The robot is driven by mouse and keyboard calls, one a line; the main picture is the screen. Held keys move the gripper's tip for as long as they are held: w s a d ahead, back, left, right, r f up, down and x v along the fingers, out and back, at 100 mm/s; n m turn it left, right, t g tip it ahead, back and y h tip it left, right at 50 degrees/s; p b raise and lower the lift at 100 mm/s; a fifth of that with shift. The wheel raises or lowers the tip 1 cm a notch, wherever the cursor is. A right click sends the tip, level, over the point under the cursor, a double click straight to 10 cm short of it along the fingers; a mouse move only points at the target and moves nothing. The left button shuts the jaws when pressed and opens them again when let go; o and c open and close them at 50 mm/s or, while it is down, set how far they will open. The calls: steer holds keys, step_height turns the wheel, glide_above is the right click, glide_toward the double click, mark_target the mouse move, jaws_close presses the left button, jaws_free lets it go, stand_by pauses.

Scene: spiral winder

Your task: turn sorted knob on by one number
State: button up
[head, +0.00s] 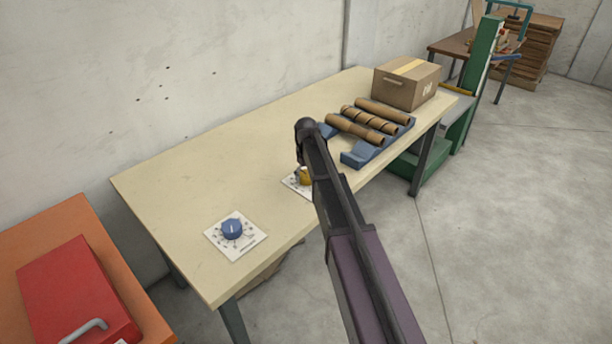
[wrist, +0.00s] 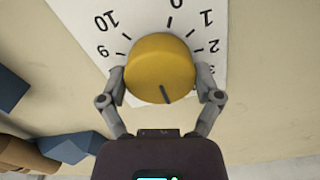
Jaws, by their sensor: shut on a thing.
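A yellow knob (wrist: 160,68) sits on a white dial card (wrist: 90,12) printed with numbers. My gripper (wrist: 161,85) is shut on this knob, one finger on each side. The dark mark on the knob points down the picture towards my gripper body. The figures 9, 10, 0, 1, 2 and 3 show; the number at the mark is hidden. In the head view the yellow knob (head: 305,175) is partly behind my arm. A blue knob (head: 232,229) on another white card (head: 250,243) stands nearer the table's left end. I cannot read which card says sorted.
The cream table (head: 185,170) also bears blue cradles (head: 357,158) with brown rolls (head: 360,128) and a cardboard box (head: 407,83). A red case (head: 75,290) lies on an orange bench (head: 40,235) at left. The table's back left is clear.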

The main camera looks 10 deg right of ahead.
mark_target(306, 174)
steer(key=o, duration=0.9)
steer(key=shift+n, duration=0.4)
steer(key=n, duration=0.4)
steer(key=shift+n, duration=0.4)
steer(key=shift+r, duration=0.1)
step_height(306, 174, up, 14)
steer(key=p, duration=1.4)
steer(key=s+m, duration=0.3)
steer(key=s, duration=0.6)
steer(key=s+m, duration=0.3)
steer(key=s, duration=0.6)
steer(key=s+f+m, duration=0.1)
steer(key=s+m, duration=0.2)
steer(key=s, duration=0.7)
steer(key=shift+b, duration=0.4)
